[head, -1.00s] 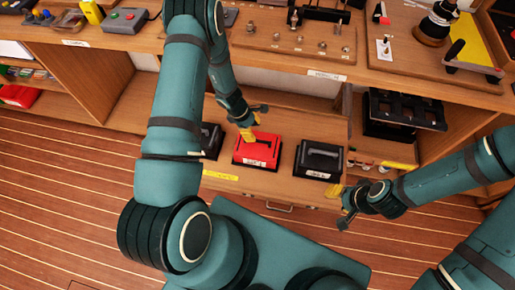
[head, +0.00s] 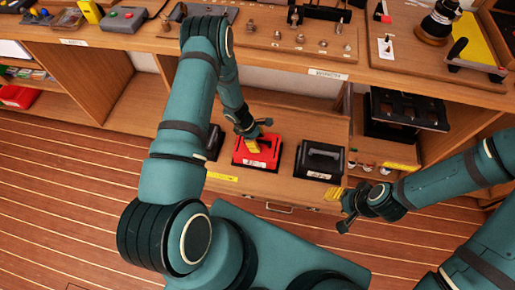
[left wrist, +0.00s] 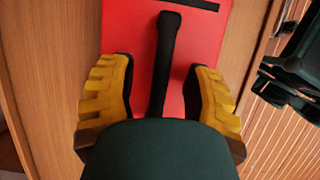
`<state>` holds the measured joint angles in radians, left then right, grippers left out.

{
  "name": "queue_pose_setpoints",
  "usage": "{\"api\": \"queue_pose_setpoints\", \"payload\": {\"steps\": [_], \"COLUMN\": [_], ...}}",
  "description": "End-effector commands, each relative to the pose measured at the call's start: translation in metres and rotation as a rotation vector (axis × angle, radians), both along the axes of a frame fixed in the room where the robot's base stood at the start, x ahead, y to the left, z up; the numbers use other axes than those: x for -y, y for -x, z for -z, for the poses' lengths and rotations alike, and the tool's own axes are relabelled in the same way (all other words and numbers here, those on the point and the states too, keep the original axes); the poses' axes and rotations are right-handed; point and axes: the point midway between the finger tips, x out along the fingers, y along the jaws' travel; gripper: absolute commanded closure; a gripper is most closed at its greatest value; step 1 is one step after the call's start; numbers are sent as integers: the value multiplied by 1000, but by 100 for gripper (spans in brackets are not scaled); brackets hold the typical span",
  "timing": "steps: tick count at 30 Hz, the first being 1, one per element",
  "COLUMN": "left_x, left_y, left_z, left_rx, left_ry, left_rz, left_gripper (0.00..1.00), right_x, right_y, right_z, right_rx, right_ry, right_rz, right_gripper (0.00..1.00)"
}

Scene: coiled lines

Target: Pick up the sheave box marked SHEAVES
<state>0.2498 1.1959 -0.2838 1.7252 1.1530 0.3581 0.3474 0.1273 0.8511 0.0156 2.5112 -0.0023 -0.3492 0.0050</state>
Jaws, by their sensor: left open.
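In the left wrist view, the open yellow-padded fingers of my left gripper (left wrist: 163,85) stand on either side of the black handle (left wrist: 165,50), with a gap on each side. The red lid (left wrist: 200,25) lies below. My right gripper (head: 340,207) is at the drawer's front right corner, away from the box; its opening is unclear.
A black box (head: 320,161) with a handle stands right of the red one, and another black box (head: 214,143) stands left, partly behind my left arm. The workbench (head: 290,62) overhangs behind.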

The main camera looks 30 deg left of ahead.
Motion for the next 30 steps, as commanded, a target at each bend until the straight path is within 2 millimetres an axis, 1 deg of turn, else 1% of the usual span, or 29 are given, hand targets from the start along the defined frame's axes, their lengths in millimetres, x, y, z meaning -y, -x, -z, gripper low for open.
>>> {"api": "queue_pose_setpoints", "payload": {"steps": [1,2,3,4,17,20,23,30], "left_x": [0,0,0,0,0,0,0,0], "left_y": [0,0,0,0,0,-1,-1,-1], "left_z": [0,0,0,0,-1,-6,-19,-66], "left_rx": [0,0,0,0,0,1,3,3], "left_ry": [0,0,0,0,0,0,-1,-2], "left_rz": [0,0,0,0,0,1,2,1], "left_gripper": [66,76,90,100,100,100,100,100], "right_x": [0,0,0,0,0,0,0,0], "right_y": [0,0,0,0,0,0,1,0], "right_z": [0,0,0,0,0,-1,-5,-16], "right_rx": [0,0,0,0,0,0,-1,0], "right_ry": [0,0,0,0,0,0,0,0], "right_rz": [0,0,0,0,0,0,0,2], "right_gripper": [53,53,53,53,53,53,53,53]}}
